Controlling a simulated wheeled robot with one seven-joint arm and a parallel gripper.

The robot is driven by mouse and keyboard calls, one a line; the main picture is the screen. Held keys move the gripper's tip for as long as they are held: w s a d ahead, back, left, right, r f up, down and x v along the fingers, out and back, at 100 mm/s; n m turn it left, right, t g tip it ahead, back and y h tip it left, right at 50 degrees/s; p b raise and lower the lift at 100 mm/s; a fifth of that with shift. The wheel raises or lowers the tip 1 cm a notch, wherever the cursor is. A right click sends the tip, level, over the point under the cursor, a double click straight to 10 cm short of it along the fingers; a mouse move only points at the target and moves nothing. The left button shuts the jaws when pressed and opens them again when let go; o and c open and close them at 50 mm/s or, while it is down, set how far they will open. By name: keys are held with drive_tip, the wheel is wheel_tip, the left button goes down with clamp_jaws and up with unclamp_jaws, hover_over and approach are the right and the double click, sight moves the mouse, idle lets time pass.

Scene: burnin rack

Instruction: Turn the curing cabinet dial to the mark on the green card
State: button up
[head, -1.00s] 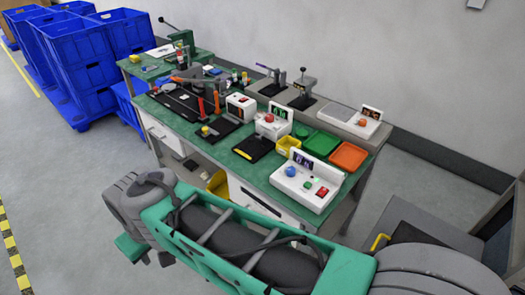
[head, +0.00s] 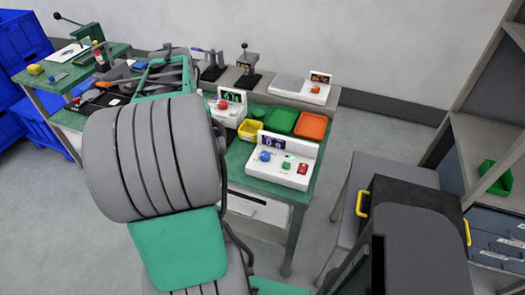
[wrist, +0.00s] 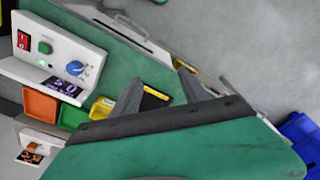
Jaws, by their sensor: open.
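Another box has an orange-red dial (head: 222,104) and a card with green characters (head: 231,95). The rear box has an orange dial (head: 315,89). I cannot tell which is the curing cabinet. In the wrist view the blue dial (wrist: 75,68) is left of my gripper (wrist: 159,80), which is open, empty and apart from it. My arm hides the gripper in the head view.
Yellow (head: 250,130), green (head: 282,120) and orange (head: 312,126) trays sit behind the front box. A grey cart (head: 400,170) and a shelf (head: 490,130) stand to the right. Blue crates (head: 25,40) are at far left. Floor is open at the lower left.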

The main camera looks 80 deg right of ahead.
drive_tip(key=s+d+f+m, duration=0.1)
drive_tip(key=s+d+m, duration=0.1)
drive_tip(key=s+d, duration=0.55)
drive_tip(key=m, duration=0.2)
hover_over(265, 154)
drive_tip(key=shift+s+f+g+y, duration=0.1)
drive_tip(key=shift+f+g+y, duration=0.25)
drive_tip(key=shift+f, duration=0.55)
wheel_tip(265, 154, down, 7)
drive_tip(key=shift+r+p, duration=0.15)
drive_tip(key=shift+p, duration=0.15)
drive_tip(key=shift+f, duration=0.4)
clamp_jaws()
